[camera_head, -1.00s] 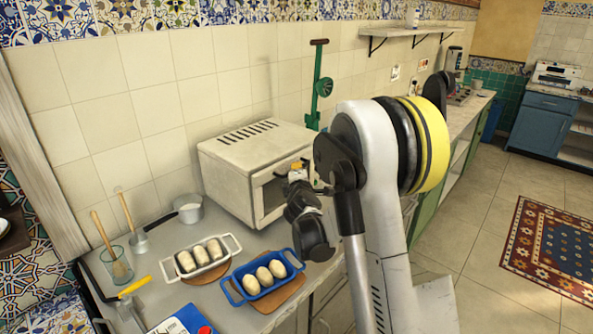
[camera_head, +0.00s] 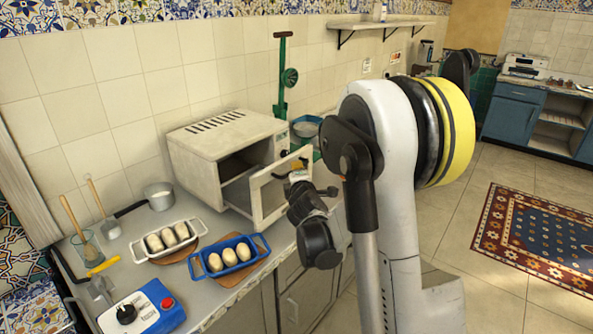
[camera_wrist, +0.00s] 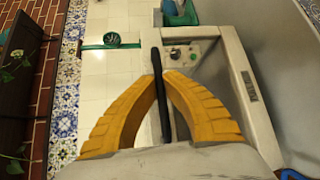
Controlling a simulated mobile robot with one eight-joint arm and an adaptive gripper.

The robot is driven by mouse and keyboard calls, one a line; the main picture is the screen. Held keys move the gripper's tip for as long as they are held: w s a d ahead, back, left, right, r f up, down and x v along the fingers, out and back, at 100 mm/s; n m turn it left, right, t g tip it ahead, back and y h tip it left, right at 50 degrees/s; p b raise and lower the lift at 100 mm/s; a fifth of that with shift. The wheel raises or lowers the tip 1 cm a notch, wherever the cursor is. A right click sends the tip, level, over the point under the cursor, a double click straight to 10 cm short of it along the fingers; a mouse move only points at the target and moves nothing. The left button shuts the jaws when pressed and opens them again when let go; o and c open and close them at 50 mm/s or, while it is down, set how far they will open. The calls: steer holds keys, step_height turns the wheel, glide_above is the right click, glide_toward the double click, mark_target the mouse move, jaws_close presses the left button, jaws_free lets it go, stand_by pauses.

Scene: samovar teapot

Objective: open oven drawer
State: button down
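The white oven (camera_head: 205,140) stands on the counter against the tiled wall. Its front panel (camera_head: 272,195) is well out from the body, and a dark interior gap shows behind it. I cannot tell how far it can travel. The black bar handle (camera_wrist: 160,98) runs between my yellow fingers in the wrist view. My gripper (camera_wrist: 162,77) has its fingertips closed on this bar; the gripper also shows at the front panel in the head view (camera_head: 297,174). The wrist view also shows the oven's control panel (camera_wrist: 183,57) with a knob and green button. My arm hides some of the counter.
A white tray (camera_head: 146,257) and a blue tray (camera_head: 213,276) with pale rolls lie in front of the oven. A blue scale-like device (camera_head: 150,310), a glass (camera_head: 88,247) and a saucepan (camera_head: 158,198) are at left. Open floor (camera_head: 470,225) lies right.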

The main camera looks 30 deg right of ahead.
steer(key=shift+w, duration=0.1)
steer(key=c, duration=1.5)
jaws_free()
steer(key=shift+d, duration=0.1)
steer(key=v, duration=1.2)
steer(key=shift+r, duration=0.1)
